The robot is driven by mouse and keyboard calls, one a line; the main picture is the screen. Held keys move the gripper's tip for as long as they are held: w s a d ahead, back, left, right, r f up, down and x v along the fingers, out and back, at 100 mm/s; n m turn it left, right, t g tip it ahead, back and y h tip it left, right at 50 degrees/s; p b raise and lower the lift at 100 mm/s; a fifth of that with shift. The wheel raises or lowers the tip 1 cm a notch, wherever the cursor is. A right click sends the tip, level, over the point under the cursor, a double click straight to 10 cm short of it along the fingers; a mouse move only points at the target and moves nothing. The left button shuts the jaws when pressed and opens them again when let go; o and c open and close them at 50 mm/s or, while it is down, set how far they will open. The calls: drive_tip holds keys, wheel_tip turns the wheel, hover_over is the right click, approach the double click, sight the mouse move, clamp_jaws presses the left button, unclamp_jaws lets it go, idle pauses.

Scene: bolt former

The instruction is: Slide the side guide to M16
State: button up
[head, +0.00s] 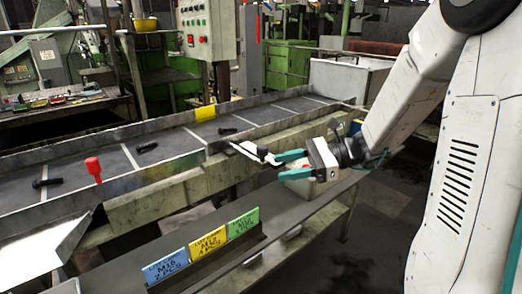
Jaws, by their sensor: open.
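What looks like the side guide (242,150) is a pale strip at the conveyor's near edge, with a dark knob (263,153) at its right end. My gripper (278,167) is open, its two teal fingers pointing left, just right of and slightly below the knob. I cannot tell whether a finger touches the knob. Nothing shows between the fingers. A blue card (166,268) reading M16 stands at the front of the lower shelf. No M16 mark on the guide itself is readable.
Dark bolts (147,147) lie apart on the conveyor (75,176). Yellow (208,242) and green (243,222) cards stand beside the blue one. A pale container (318,186) sits under my gripper.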

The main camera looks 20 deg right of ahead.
sight(262, 150)
drive_tip(key=w+d+r+m+t, duration=0.1)
drive_tip(key=w+d+m+t, duration=0.2)
drive_tip(key=w+m+t, duration=0.1)
drive_tip(key=shift+y, duration=0.4)
drive_tip(key=x, duration=0.7)
drive_tip(key=shift+a+r, duration=0.1)
drive_tip(key=shift+a, duration=0.15)
